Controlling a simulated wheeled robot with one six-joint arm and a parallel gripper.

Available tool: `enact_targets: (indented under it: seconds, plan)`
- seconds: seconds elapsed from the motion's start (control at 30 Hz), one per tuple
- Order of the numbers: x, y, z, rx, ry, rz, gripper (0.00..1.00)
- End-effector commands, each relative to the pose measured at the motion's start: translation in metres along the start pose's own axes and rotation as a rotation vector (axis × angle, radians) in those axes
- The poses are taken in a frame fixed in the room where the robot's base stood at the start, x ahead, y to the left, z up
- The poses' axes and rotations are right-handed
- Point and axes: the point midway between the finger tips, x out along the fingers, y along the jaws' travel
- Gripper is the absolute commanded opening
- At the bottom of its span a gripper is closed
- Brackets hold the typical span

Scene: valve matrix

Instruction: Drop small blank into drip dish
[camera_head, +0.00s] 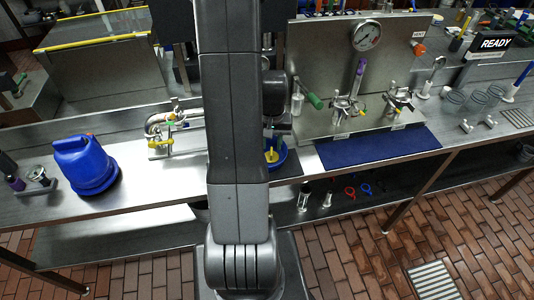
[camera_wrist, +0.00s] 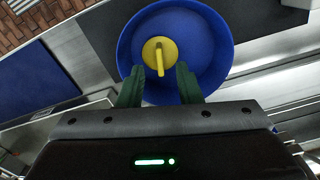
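The small blank is a yellow disc with a short stem (camera_wrist: 157,49). It shows inside the outline of the round blue drip dish (camera_wrist: 213,48) in the wrist view, apparently in the dish. In the head view the yellow blank (camera_head: 271,155) also shows against the blue dish (camera_head: 284,163), which is partly hidden behind my arm. My gripper (camera_wrist: 158,72) is over the dish with its two dark green fingers spread. The blank's stem shows between the fingertips, with a gap on each side. I cannot tell the exact height of the fingers above it.
A blue jug (camera_head: 84,165) stands at left on the steel bench. A pipe fitting with yellow-green parts (camera_head: 168,135) is left of my arm. A dark blue mat (camera_head: 378,147) lies right of the dish, before a panel with a gauge (camera_head: 367,36) and valves. Clear cups (camera_head: 474,101) stand farther right.

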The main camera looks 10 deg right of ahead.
Motion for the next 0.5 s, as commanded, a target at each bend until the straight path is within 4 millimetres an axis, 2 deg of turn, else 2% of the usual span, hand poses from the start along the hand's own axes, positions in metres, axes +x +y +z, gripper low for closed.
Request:
enact_targets:
  seconds: [0.23,0.5]
  plan:
    - [-0.014,0.0,-0.001,0.0,0.004,0.0,0.32]
    - [-0.063,0.0,-0.001,0.0,0.006,0.0,0.32]
